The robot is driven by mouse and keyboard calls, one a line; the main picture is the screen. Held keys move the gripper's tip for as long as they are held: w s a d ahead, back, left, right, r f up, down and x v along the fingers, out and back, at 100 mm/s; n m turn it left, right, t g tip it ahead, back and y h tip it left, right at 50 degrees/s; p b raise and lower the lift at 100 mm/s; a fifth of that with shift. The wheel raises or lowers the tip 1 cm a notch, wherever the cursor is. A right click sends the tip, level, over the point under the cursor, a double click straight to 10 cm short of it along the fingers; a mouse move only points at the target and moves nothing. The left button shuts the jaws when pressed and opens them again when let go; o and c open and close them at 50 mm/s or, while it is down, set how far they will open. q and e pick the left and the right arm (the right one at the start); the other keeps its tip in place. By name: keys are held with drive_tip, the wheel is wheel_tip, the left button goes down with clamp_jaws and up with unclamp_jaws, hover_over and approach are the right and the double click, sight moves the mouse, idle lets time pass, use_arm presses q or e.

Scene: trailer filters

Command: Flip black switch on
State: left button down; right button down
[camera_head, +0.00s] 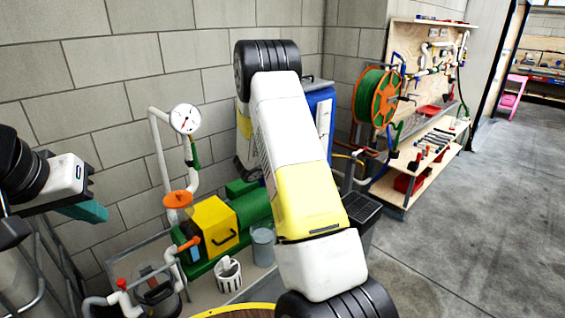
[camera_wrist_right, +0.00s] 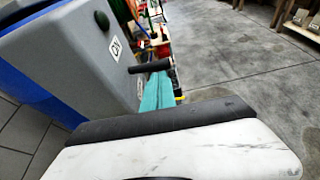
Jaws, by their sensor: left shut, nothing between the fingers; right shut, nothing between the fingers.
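The black switch (camera_wrist_right: 150,66) is a short dark lever standing out from a grey panel (camera_wrist_right: 68,60) in the right wrist view. A white "ON" label (camera_wrist_right: 116,47) and a dark green round knob (camera_wrist_right: 102,19) are on the same panel. My right gripper (camera_wrist_right: 158,92) is shut and empty, its teal fingers just below the lever; I cannot tell whether they touch it. In the head view my right arm hides part of a blue unit (camera_head: 320,108), and the right gripper is not visible there. My left gripper (camera_head: 84,212) is shut and empty at the far left.
A green and yellow pump (camera_head: 213,226) with white pipes and a gauge (camera_head: 185,118) stands by the block wall. A hose reel (camera_head: 376,97) and a tool shelf (camera_head: 425,150) are further right. The concrete floor (camera_head: 480,220) at right is clear.

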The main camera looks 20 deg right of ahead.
drive_tip(key=shift+s+r+n+g+h, duration=0.1)
drive_tip(key=shift+r+n+g+h, duration=0.45)
drive_tip(key=shift+n, duration=0.65)
drive_tip(key=shift+r, duration=0.25)
drive_tip(key=shift+r, duration=0.9)
drive_tip(key=s+a, duration=0.4)
drive_tip(key=a, duration=0.7)
drive_tip(key=shift+s+f, duration=0.15)
